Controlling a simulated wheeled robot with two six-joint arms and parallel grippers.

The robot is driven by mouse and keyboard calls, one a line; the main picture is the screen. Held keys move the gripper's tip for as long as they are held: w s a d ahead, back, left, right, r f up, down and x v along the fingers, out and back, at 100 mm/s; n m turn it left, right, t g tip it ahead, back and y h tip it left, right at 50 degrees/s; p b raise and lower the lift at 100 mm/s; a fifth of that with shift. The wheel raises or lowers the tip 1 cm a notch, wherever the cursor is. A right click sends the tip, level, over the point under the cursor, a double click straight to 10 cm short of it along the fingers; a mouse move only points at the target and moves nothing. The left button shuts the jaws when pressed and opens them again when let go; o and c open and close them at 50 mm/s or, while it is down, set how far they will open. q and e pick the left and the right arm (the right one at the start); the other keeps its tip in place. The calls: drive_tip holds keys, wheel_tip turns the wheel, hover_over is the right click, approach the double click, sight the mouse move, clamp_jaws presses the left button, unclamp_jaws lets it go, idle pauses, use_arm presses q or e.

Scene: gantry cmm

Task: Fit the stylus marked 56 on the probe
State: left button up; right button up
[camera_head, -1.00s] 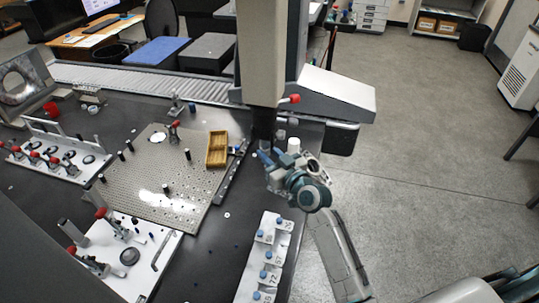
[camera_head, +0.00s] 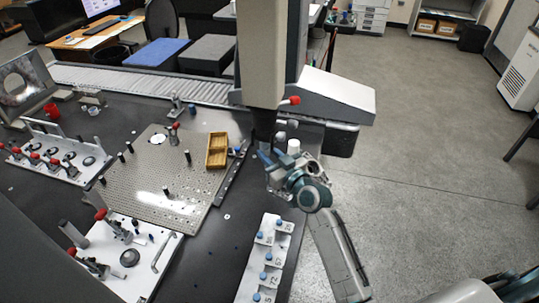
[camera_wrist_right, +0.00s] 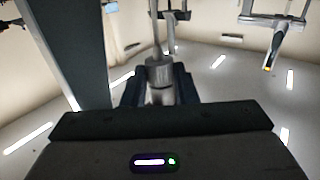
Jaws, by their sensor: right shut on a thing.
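The grey gantry column (camera_head: 262,60) comes down at the centre of the head view, with a dark probe head (camera_head: 263,122) at its lower end. My right gripper (camera_head: 266,157) is just below the probe head. In the right wrist view its dark fingers (camera_wrist_right: 160,88) are shut on a grey metal cylinder (camera_wrist_right: 159,74), likely the stylus, held upright. A thinner part rises above the cylinder. I cannot read a mark on it, nor tell whether it touches the probe. My left gripper is not in view.
A white rack (camera_head: 249,285) with several blue-capped, numbered places stands at the table's front right. A perforated plate (camera_head: 150,190), a yellow tray (camera_head: 217,150) and clamp fixtures (camera_head: 130,257) lie to the left. A small white cylinder (camera_head: 294,146) stands right of the probe.

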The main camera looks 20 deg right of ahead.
drive_tip(key=o, duration=1)
drive_tip(key=shift+f, duration=0.1)
drive_tip(key=shift+o, duration=0.2)
drive_tip(key=shift+s+d, duration=0.1)
drive_tip(key=shift+s, duration=0.2)
drive_tip(key=b+v, duration=0.3)
drive_tip(key=v, duration=0.7)
drive_tip(key=shift+s, duration=0.1)
